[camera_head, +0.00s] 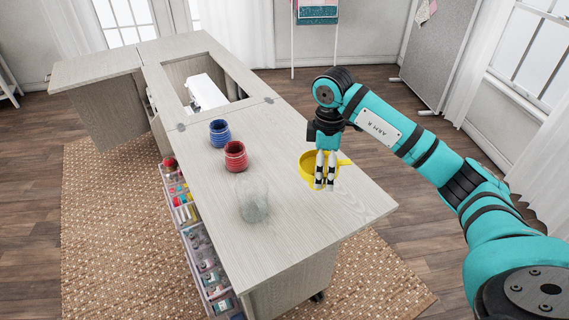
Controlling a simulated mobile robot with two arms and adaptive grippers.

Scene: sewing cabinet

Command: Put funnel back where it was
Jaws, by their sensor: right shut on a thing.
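A yellow funnel (306,167) with a small handle sits at the right part of the cabinet's wooden top (300,235). My right gripper (325,186) is over it from above, with its fingers close together on the funnel's near side and partly covering it. The fingers are shut on the funnel. I cannot tell whether the funnel touches the top or is held just above it. My left gripper is not in view.
A blue jar (220,133), a red jar (236,156) and a clear glass (253,203) stand in a row left of the funnel. A white sewing machine (206,92) sits in the cabinet opening behind. Side shelves (200,245) hold supplies. The front right of the top is clear.

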